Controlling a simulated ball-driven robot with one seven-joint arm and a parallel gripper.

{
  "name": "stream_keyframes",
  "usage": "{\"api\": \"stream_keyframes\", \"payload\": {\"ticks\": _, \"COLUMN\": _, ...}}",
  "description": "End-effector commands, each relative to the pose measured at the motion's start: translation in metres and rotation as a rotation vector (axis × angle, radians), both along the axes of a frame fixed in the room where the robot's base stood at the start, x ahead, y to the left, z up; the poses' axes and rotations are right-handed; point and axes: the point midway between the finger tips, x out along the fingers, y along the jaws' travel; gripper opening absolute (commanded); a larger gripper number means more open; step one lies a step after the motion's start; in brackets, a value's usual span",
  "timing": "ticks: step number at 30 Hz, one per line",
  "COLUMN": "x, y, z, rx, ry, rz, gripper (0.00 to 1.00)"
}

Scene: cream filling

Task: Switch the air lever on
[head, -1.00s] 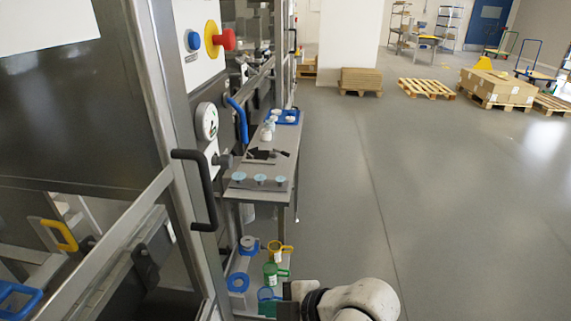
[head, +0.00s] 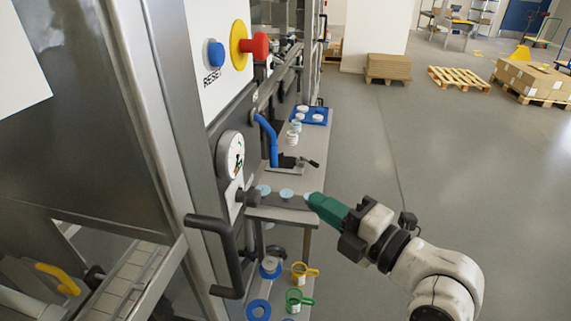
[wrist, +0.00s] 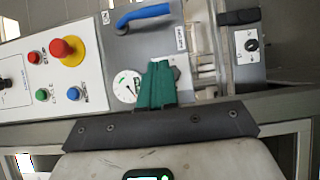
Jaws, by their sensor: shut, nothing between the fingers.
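The blue air lever (head: 269,138) is on the side panel of the machine, above and right of the round gauge (head: 231,156). Its handle hangs down from the pivot. In the wrist view, the blue lever (wrist: 146,15) lies at the top, with the gauge (wrist: 126,87) below it. My gripper (head: 314,201) has green fingers, shut and empty. In the head view it is to the right of and lower than the lever, apart from it. In the wrist view my gripper (wrist: 160,68) points at the panel and partly covers the gauge's edge.
A red emergency button (head: 258,46) and a blue reset button (head: 214,54) are on the panel. A black door handle (head: 222,250) juts out near the front. A narrow table (head: 310,150) with small cups runs along the machine.

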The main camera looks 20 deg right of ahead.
Motion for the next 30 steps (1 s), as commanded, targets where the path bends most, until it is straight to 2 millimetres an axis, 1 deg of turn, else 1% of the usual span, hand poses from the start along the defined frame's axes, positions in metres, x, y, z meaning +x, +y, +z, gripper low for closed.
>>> {"api": "stream_keyframes", "payload": {"ticks": 5, "x": 0.003, "y": 0.001, "z": -0.002, "rx": -0.001, "ry": -0.001, "rz": 0.002, "gripper": 0.00}}
{"api": "stream_keyframes", "payload": {"ticks": 11, "x": 0.011, "y": 0.005, "z": -0.006, "rx": -0.003, "ry": -0.003, "rz": 0.006, "gripper": 0.00}}
{"api": "stream_keyframes", "payload": {"ticks": 20, "x": 0.025, "y": 0.009, "z": -0.005, "rx": 0.000, "ry": -0.003, "rz": 0.000, "gripper": 0.00}}
{"api": "stream_keyframes", "payload": {"ticks": 21, "x": 0.035, "y": 0.013, "z": 0.002, "rx": 0.002, "ry": 0.003, "rz": 0.003, "gripper": 0.00}}
{"api": "stream_keyframes", "payload": {"ticks": 30, "x": 0.090, "y": 0.034, "z": 0.002, "rx": 0.001, "ry": 0.004, "rz": 0.002, "gripper": 0.00}}
